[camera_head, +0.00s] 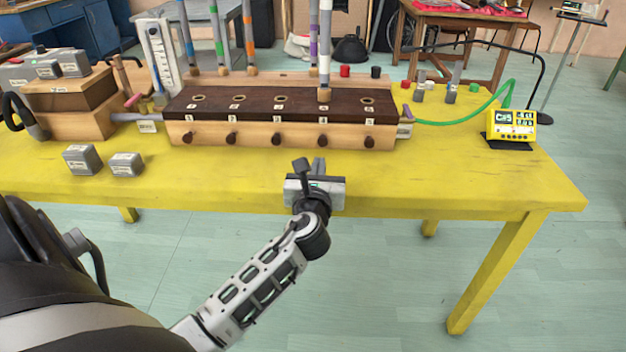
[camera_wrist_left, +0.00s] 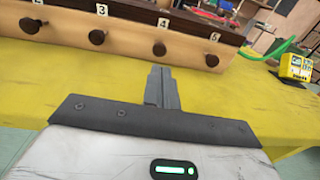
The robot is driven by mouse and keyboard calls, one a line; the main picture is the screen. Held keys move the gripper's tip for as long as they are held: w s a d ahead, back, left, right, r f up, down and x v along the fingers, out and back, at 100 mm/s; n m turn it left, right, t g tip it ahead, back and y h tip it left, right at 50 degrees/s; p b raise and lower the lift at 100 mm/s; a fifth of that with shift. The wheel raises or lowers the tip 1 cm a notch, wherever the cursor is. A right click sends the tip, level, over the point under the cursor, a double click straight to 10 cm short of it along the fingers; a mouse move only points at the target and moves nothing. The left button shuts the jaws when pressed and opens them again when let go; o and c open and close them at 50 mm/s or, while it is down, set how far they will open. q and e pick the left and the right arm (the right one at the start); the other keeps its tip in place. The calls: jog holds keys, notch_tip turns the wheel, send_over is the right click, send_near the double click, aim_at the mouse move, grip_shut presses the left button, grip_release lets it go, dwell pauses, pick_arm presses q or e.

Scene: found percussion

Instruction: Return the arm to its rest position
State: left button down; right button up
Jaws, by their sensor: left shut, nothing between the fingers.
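My left gripper (camera_head: 318,168) is over the front edge of the yellow table (camera_head: 480,185), in front of a long wooden box with a dark top (camera_head: 283,110). In the left wrist view its fingers (camera_wrist_left: 161,86) are together with nothing between them. They point toward the box front and are apart from it. The left arm comes in from the lower left, in front of the table. My right gripper is in neither view.
The box front has a row of dark knobs (camera_head: 277,139). Two grey blocks (camera_head: 82,159) sit on the left. A yellow tuner (camera_head: 511,125) with a green cable stands at right. Several striped tubes (camera_head: 250,40) rise behind the box. The table's front right is clear.

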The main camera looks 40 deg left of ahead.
pick_arm(q)
jog(key=v, duration=0.6)
jog(key=shift+s+d, duration=0.15)
jog(key=shift+d, duration=0.05)
jog(key=shift+f, duration=0.15)
